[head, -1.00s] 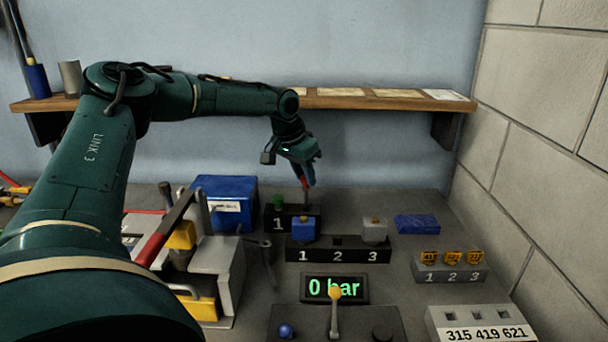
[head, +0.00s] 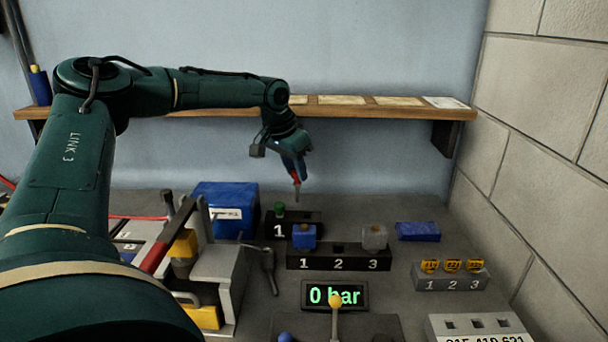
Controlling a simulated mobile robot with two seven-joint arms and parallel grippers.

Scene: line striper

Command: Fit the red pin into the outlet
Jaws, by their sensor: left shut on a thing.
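My left gripper (head: 295,165) is shut on the red pin (head: 296,178). The pin hangs down from its fingers, red at the top with a greyish lower end. Its tip appears above the rear black block (head: 308,229), with a small gap in the picture. That block carries a green-topped piece (head: 279,210) and the number 1; part of it is hidden behind the blue piece in front. I cannot tell which part in view is the outlet. My right gripper is out of view.
A front black block (head: 338,263) numbered 1 to 3 holds a blue piece (head: 304,236) and a grey piece (head: 375,237); its middle place looks empty. A blue box (head: 225,203), a grey machine (head: 220,275), and a display (head: 335,295) reading 0 bar stand nearby. A shelf (head: 390,112) runs behind.

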